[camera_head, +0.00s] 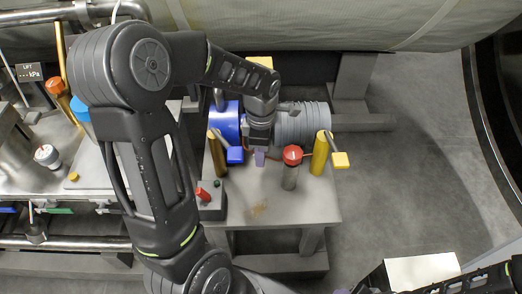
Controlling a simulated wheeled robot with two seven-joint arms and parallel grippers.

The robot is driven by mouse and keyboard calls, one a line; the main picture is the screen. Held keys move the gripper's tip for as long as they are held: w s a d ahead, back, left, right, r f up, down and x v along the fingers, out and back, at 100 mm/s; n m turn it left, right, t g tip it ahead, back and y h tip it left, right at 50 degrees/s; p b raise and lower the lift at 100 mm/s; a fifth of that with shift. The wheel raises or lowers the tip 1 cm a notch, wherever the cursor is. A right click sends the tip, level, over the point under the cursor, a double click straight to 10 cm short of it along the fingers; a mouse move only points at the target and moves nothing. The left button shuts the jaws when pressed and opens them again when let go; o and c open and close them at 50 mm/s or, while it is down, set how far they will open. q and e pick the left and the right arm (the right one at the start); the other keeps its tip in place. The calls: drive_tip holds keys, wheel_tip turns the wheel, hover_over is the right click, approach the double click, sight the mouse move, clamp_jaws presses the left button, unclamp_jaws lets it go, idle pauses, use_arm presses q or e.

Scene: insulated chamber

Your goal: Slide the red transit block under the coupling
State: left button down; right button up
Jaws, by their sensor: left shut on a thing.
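My left gripper (261,138) points down over the middle of the low grey table, in front of the gap between a blue cylinder (226,120) and a ribbed grey cylinder (303,123). These look like the coupling, and my gripper hides its middle. The gripper is shut on a small purple-grey piece (260,158), partly hidden by the jaws. I cannot clearly pick out a red transit block. A red round cap (292,154) tops a grey post right of the gripper. A red switch (203,194) sits on a grey box. My right gripper is out of view.
Brass posts stand left (216,155) and right (319,154), with a blue tag (235,155) and a yellow tag (340,160) beside them. The grey table's (300,205) front is mostly clear. A bench with pipes is at left.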

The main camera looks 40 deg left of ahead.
use_arm(q)
drive_tip(key=shift+f+b, duration=1.5)
drive_tip(key=shift+f, duration=1)
drive_tip(key=shift+f+b, duration=0.5)
drive_tip(key=shift+f, duration=0.1)
drive_tip(key=c, duration=1)
unclamp_jaws()
drive_tip(key=shift+r+p, duration=0.6)
drive_tip(key=shift+r, duration=3.35)
